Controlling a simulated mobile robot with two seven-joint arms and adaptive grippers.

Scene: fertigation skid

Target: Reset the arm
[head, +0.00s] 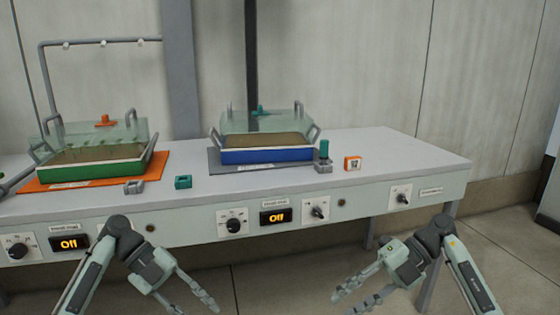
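My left gripper (184,295) is in front of the bench at the lower left, with its fingers spread apart and nothing between them. My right gripper (352,300) is in front of the bench at the lower right, also with spread fingers and nothing between them. Both arms are low, below the level of the bench top and apart from it. The lower ends of both arms are cut off by the picture's bottom edge.
The bench (390,150) holds a green tray (90,170) on an orange mat (40,185) and a blue tray (265,156) on a grey mat (225,168), both under clear covers. Knobs and two displays reading "Off" (275,217) line the front panel. Floor is clear at right.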

